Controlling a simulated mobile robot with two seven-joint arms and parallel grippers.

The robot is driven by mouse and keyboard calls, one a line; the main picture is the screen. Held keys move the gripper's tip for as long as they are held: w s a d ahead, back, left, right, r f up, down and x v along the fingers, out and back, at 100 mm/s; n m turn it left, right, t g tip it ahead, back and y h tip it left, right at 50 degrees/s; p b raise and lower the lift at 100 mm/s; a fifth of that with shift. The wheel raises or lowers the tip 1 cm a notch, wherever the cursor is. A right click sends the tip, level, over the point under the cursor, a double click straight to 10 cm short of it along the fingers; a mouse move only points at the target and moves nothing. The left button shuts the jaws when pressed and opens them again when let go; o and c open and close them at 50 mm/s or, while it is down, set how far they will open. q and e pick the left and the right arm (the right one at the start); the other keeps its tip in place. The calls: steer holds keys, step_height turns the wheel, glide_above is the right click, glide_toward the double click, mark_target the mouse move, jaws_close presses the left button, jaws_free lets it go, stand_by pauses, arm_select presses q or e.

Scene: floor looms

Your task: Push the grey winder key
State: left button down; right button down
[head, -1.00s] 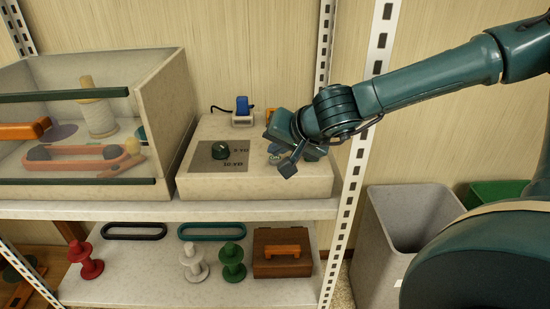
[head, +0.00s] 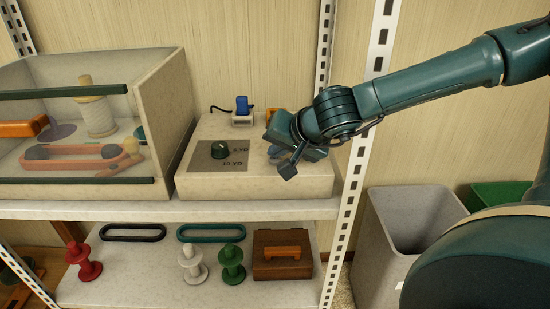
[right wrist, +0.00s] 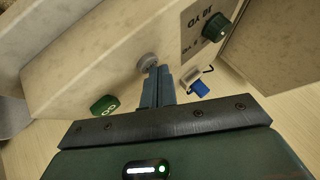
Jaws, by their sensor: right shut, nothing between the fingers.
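In the head view my right gripper (head: 279,150) is over the right part of the box, and the grey key is hidden there. A green GO key (right wrist: 104,105) is beside the grey one. My left gripper is not in view.
A dark green dial (head: 220,150) is on the box top, with a blue-topped switch (head: 242,108) behind. A clear-fronted bin (head: 163,110) stands to the left. A shelf post (head: 357,170) rises close on the right. Spools and a brown box (head: 268,268) are on the lower shelf.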

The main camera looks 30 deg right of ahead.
mark_target(278, 161)
stand_by(0.4)
steer(key=shift+r+p, duration=0.35)
steer(key=shift+r, duration=0.35)
steer(key=shift+r+p, duration=1.7)
steer(key=shift+r, duration=0.9)
steer(key=shift+f, duration=0.1)
